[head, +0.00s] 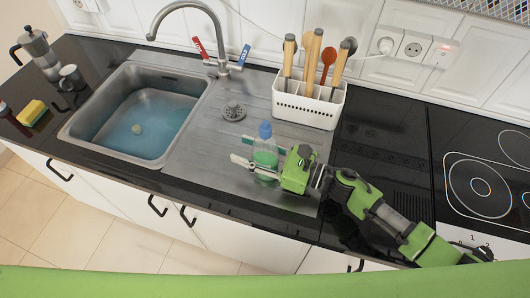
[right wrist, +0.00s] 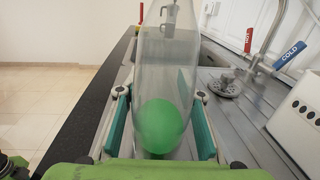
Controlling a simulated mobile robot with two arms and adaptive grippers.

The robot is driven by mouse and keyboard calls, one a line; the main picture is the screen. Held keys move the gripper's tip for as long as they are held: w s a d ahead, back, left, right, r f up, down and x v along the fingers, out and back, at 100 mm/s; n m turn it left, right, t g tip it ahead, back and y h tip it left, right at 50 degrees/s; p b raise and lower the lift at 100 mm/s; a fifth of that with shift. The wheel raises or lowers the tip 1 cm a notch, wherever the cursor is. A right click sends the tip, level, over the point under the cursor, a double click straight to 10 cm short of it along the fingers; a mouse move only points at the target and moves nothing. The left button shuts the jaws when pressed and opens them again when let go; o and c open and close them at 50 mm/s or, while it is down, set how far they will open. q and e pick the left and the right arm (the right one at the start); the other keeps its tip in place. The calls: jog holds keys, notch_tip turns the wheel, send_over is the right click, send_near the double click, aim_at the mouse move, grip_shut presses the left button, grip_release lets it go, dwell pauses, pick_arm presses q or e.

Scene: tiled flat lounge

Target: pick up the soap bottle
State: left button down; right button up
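The soap bottle (head: 265,151) is clear with a blue cap and green contents, and stands upright on the steel drainboard to the right of the sink. My right gripper (head: 241,150) reaches in from the right, with one finger on each side of the bottle. In the right wrist view the bottle (right wrist: 162,80) stands between the two teal finger pads. Gaps show beside it, so the fingers look open around it. Its cap is out of that view. My left gripper is not in view.
A white utensil caddy (head: 308,106) with wooden-handled tools stands behind the gripper. A drain strainer (head: 233,112) lies behind the bottle. The sink (head: 109,144) holds water at the left. A moka pot (head: 39,52), mug (head: 71,78) and sponge (head: 31,113) are far left.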

jog(key=shift+d, duration=0.1)
grip_shut()
jog(key=shift+r, duration=0.15)
